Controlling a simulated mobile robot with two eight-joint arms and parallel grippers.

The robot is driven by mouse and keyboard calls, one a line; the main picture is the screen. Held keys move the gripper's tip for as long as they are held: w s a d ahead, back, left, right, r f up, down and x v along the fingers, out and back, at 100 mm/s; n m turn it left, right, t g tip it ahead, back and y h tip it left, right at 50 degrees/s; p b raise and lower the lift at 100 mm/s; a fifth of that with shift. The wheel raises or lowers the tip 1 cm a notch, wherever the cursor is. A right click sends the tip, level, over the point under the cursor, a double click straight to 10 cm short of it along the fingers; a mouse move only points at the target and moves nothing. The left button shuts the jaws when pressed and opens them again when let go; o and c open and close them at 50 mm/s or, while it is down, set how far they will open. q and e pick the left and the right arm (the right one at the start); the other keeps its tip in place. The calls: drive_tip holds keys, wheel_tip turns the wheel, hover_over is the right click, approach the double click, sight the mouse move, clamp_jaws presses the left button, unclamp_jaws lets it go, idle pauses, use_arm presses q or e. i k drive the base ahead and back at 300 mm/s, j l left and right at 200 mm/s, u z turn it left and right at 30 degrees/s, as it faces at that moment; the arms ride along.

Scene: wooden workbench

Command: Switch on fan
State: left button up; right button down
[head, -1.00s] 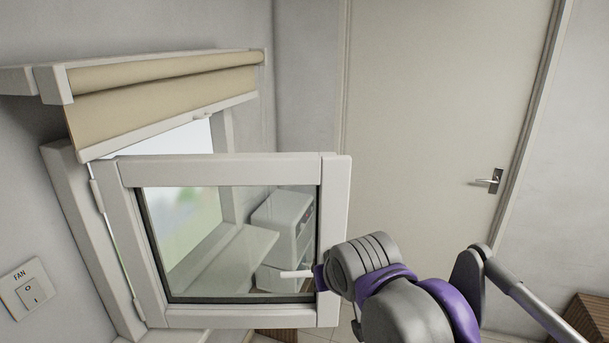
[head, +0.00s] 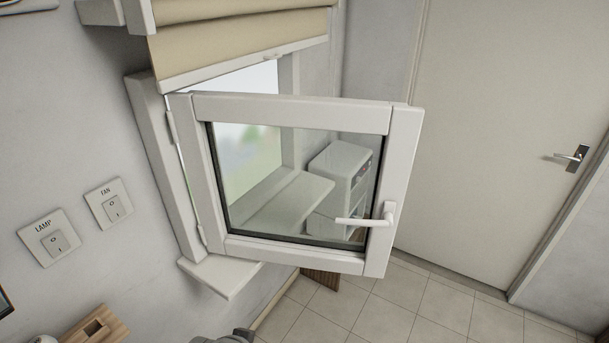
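The fan switch (head: 109,203) is a white wall plate labelled FAN with a light grey rocker marked 0 and I. It is on the wall at the left, beside the window frame. Which side of the rocker is pressed in is too small to tell. Nothing touches it. Neither of my grippers can be made out. Only a small grey part, likely of my arm, shows at the bottom edge.
A similar lamp switch (head: 49,238) is to the left of the fan switch. The window sash (head: 404,190) stands open into the room, with its handle (head: 385,218) at the right. A wooden piece (head: 97,328) is at the lower left. A door (head: 500,130) is at the right.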

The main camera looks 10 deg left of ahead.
sight(113, 207)
drive_tip(key=u, duration=1.75)
drive_tip(key=i+l, duration=0.1)
